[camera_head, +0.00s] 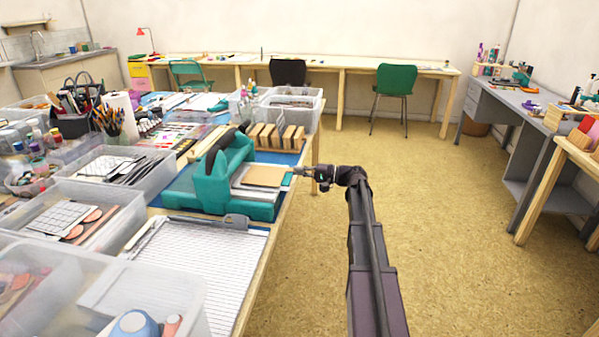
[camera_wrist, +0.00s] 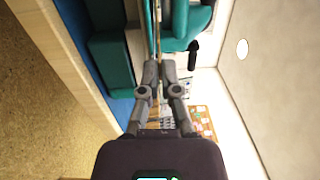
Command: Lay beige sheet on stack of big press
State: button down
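The teal big press (camera_head: 212,180) stands on the table near its right edge, with a stack of pale sheets (camera_head: 240,182) on its bed. The beige sheet (camera_head: 264,175) shows over the right part of that stack, roughly flat; I cannot tell whether it touches the stack. My gripper (camera_head: 303,171) is at the sheet's right edge. In the wrist view my gripper's fingertips (camera_wrist: 160,70) are closed together on the thin sheet, seen edge-on (camera_wrist: 153,32). The teal press (camera_wrist: 110,55) also shows there.
A wooden block rack (camera_head: 276,137) stands behind the press on a blue mat. A paper trimmer (camera_head: 200,262) lies in front. Clear bins (camera_head: 75,225) crowd the left. The floor right of the table is clear.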

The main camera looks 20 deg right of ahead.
jog(key=shift+f, duration=0.2)
dwell(0.5)
jog(key=c, duration=0.7)
grip_release()
jog(key=shift+d, duration=0.1)
jog(key=shift+v, duration=2.4)
jog(key=shift+s, duration=0.15)
